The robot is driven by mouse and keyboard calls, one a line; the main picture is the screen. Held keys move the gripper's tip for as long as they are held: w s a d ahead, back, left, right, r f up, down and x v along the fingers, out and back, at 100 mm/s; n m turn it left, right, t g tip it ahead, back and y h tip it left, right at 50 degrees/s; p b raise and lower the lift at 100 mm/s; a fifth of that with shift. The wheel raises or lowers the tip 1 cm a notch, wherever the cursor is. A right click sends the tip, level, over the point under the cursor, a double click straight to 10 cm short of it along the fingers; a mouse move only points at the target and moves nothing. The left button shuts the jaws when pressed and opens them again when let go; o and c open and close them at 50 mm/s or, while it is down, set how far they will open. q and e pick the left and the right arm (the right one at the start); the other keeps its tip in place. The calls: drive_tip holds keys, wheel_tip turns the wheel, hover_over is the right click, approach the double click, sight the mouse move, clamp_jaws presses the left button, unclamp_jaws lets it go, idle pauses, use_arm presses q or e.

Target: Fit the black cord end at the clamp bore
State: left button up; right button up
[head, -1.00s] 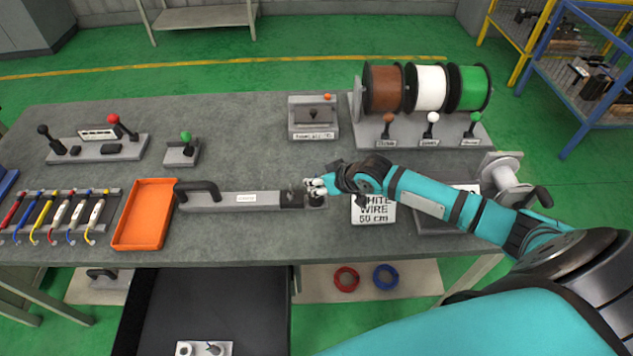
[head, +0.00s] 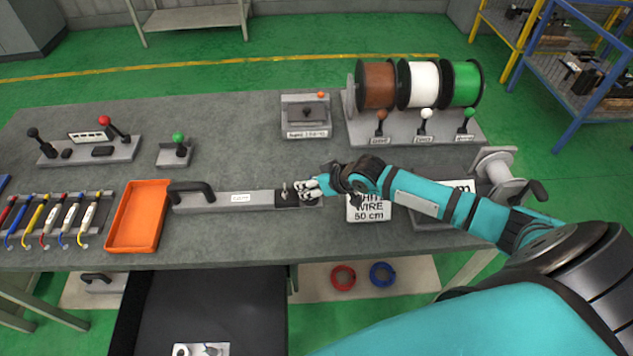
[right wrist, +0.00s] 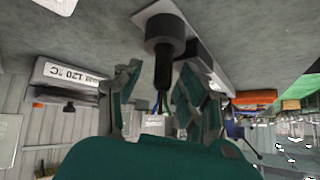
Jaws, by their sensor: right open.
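A long grey fixture with a black handle (head: 190,190) lies on the table, with a black block (head: 287,197) at its right end. I take this block for the clamp; its bore cannot be made out. My right gripper (head: 305,187) is at this end, and its open fingers (right wrist: 158,75) show in the right wrist view. Between them stands a thin black piece (right wrist: 163,72) on a wider dark cylinder (right wrist: 165,35). It may be the black cord end, but I cannot tell. The fingers seem apart from it. My left gripper is out of view.
An orange tray (head: 112,243) and several coloured cables lie at the left. A "WHITE WIRE 50 cm" sign (head: 369,213) is under my right forearm. Wire spools (head: 417,85) and a small control box (head: 305,115) stand behind.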

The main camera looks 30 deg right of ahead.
drive_tip(key=v, duration=1.1)
drive_tip(key=shift+s+r, duration=0.3)
